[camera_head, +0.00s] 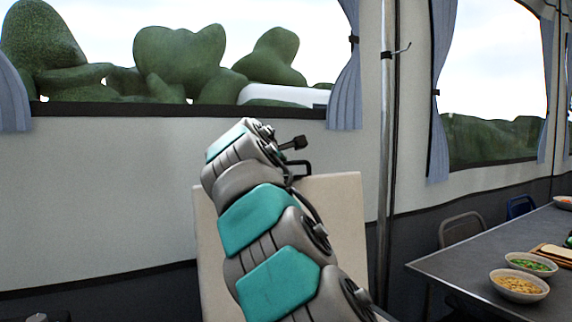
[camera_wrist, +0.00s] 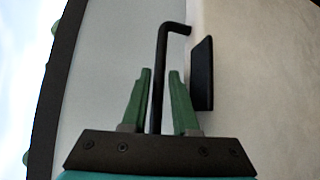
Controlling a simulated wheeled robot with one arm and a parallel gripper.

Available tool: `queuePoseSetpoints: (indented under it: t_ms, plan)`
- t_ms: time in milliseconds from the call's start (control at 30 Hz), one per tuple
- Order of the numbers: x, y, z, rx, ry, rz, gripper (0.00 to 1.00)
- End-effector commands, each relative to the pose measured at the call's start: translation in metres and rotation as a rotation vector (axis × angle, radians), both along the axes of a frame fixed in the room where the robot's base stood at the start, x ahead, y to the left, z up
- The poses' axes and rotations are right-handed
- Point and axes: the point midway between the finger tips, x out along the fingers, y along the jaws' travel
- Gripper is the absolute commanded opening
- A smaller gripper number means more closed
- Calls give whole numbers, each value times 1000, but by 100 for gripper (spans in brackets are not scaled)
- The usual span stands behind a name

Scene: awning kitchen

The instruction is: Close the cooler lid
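The cooler lid (camera_head: 342,222) shows in the head view as a cream panel standing upright behind my arm. Its cream face (camera_wrist: 258,70) fills the right side of the wrist view. A black bent handle bar (camera_wrist: 160,60) comes off the lid and runs down between my fingers; a black handle piece also shows at the lid's top edge in the head view (camera_head: 304,166). My gripper (camera_wrist: 160,73) has its green fingers on either side of the bar, with gaps visible, so it looks open. My arm hides part of the lid, and the cooler body is out of sight.
A flat black piece (camera_wrist: 202,74) sits on the lid beside my right finger. A dark table (camera_head: 450,262) with bowls (camera_head: 520,286) stands at the right, with chairs (camera_head: 462,230) behind it. A metal pole (camera_head: 384,150) rises right of the lid. The tent wall (camera_head: 100,190) is behind.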

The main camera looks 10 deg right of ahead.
Motion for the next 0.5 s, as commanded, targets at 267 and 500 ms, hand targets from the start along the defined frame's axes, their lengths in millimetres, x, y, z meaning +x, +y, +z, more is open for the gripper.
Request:
queuePoseSetpoints:
  t_ms: [267,500]
  plan:
    - [21,-12,-6,2,1,-1,28]
    - [25,-13,-7,1,0,0,28]
